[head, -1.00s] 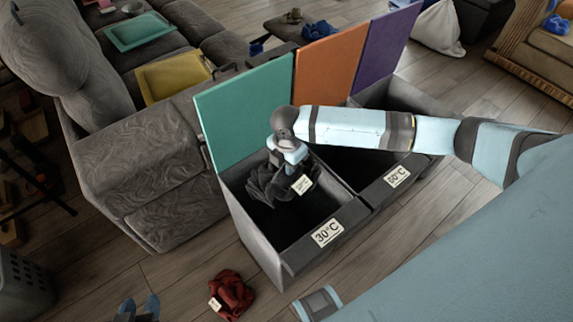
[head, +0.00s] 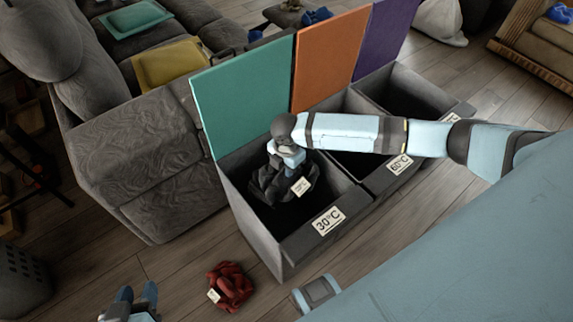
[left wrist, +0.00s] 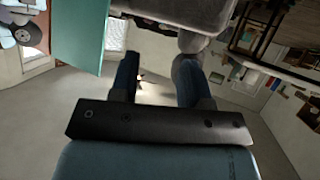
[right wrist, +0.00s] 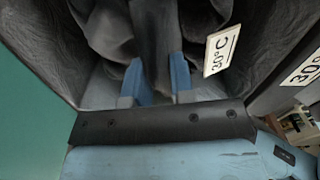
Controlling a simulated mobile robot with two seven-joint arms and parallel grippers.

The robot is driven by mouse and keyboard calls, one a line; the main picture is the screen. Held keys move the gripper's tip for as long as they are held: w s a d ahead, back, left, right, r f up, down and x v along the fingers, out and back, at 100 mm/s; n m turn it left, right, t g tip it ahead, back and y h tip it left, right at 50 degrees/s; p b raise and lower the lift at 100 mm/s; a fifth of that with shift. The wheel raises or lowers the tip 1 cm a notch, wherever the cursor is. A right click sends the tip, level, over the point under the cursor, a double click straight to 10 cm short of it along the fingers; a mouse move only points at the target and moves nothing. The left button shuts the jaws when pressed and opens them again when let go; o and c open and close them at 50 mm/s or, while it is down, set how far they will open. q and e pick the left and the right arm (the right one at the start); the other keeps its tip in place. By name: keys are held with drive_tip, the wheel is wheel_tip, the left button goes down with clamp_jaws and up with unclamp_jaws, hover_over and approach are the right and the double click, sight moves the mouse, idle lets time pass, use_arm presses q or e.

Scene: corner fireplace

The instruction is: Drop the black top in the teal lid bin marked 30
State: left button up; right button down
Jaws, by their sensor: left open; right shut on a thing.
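The black top (head: 277,186) is a crumpled dark cloth with a white 30°C tag. It hangs from my right gripper (head: 286,160), inside the opening of the bin with the raised teal lid (head: 243,97). That bin (head: 296,250) has a 30°C label on its front. In the right wrist view my right gripper (right wrist: 160,75) is shut on the black top (right wrist: 110,35), with the bin walls around it. My left gripper (head: 130,297) is open and empty at the bottom left of the head view. It also shows in the left wrist view (left wrist: 157,65).
A red garment (head: 231,286) with a tag lies on the floor in front of the bin. Bins with an orange lid (head: 327,65) and a purple lid (head: 385,38) adjoin it.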

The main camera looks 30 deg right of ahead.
drive_tip(key=c, duration=0.9)
unclamp_jaws()
use_arm(q)
drive_tip(key=shift+s+a+y+p, duration=0.1)
drive_tip(key=shift+a+y+p, duration=0.25)
drive_tip(key=shift+p, duration=1.45)
use_arm(e)
wheel_tip(320, 180, up, 14)
